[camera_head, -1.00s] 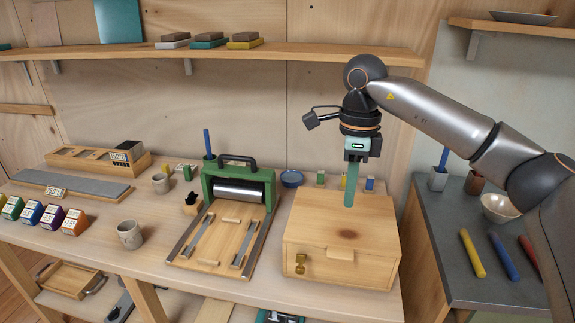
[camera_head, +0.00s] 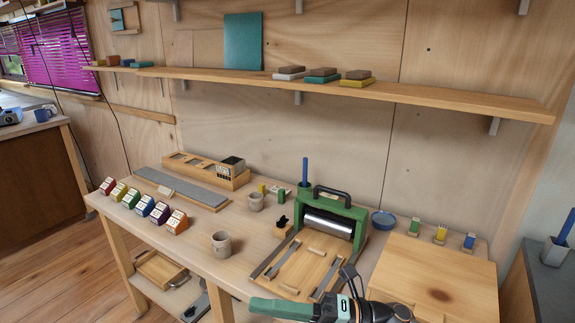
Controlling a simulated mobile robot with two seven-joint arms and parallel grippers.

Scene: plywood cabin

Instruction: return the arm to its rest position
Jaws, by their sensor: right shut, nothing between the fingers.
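My right gripper (camera_head: 262,306) shows at the bottom edge of the head view. Its green fingers are together, point left and hold nothing. The dark wrist (camera_head: 365,309) behind them is partly cut off by the frame's bottom edge. In the picture the gripper overlaps the near edge of the green press's wooden bed; I cannot tell the height gap. My left gripper is not in view.
The green press (camera_head: 335,217) with its metal roller stands on the workbench. A wooden box (camera_head: 437,277) is right of it. A grey mug (camera_head: 221,244) and a row of coloured blocks (camera_head: 143,205) stand left. A shelf (camera_head: 430,97) runs along the wall.

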